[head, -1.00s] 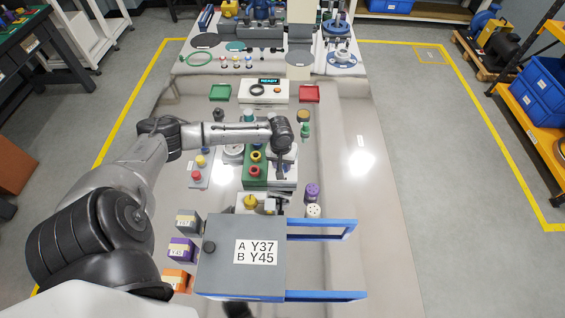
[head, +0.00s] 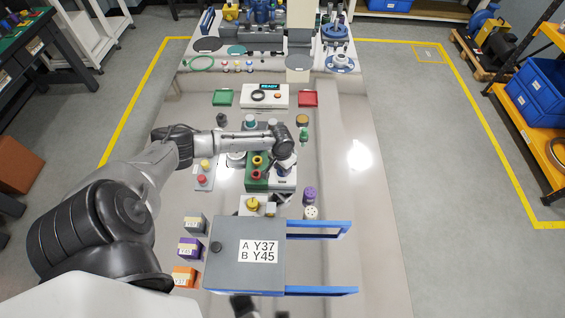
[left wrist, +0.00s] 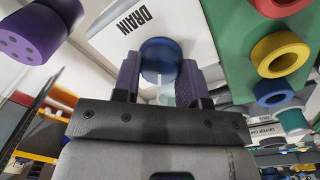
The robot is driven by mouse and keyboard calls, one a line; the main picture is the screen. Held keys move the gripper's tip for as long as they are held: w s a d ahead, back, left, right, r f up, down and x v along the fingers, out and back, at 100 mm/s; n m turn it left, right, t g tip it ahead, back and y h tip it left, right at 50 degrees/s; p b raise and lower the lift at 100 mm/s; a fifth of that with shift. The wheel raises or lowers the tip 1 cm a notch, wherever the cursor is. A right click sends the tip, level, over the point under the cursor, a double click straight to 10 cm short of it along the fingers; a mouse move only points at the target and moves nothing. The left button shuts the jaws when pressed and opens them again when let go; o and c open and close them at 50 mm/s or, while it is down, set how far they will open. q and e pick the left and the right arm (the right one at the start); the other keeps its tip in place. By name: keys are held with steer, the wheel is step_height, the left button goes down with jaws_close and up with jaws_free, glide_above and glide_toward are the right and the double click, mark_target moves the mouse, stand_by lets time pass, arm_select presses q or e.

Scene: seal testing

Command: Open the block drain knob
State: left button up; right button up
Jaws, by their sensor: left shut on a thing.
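The block drain knob (left wrist: 160,60) is a round blue knob in the left wrist view, beside the black word DRAIN on a white face (left wrist: 135,22). My left gripper (left wrist: 160,82) has its two purple-grey fingers on either side of the knob and is shut on it. In the head view my left gripper (head: 287,163) reaches down over the white and green block (head: 257,184), and its wrist hides the knob. The block carries a yellow and a red ring-shaped port (head: 257,174).
A grey box labelled A Y37, B Y45 (head: 230,275) with blue handles stands in front. Purple and white cylinders (head: 310,194) stand right of the block. A console reading READY (head: 264,95) is behind, between green and red trays. The bench's right side is largely clear.

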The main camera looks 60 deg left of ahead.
arm_select(q)
steer(key=m+p, duration=0.1)
steer(key=m, duration=0.1)
steer(key=shift+r+m, duration=0.15)
steer(key=shift+m, duration=0.25)
steer(key=m+p, duration=0.1)
steer(key=m, duration=0.1)
steer(key=shift+m, duration=0.4)
steer(key=m, duration=0.2)
steer(key=shift+m+p, duration=0.3)
steer(key=shift+p, duration=0.1)
steer(key=shift+d+m+g, duration=0.1)
steer(key=shift+m+g, duration=0.2)
steer(key=shift+m, duration=1.6)
steer(key=o, duration=0.9)
steer(key=shift+o, duration=0.2)
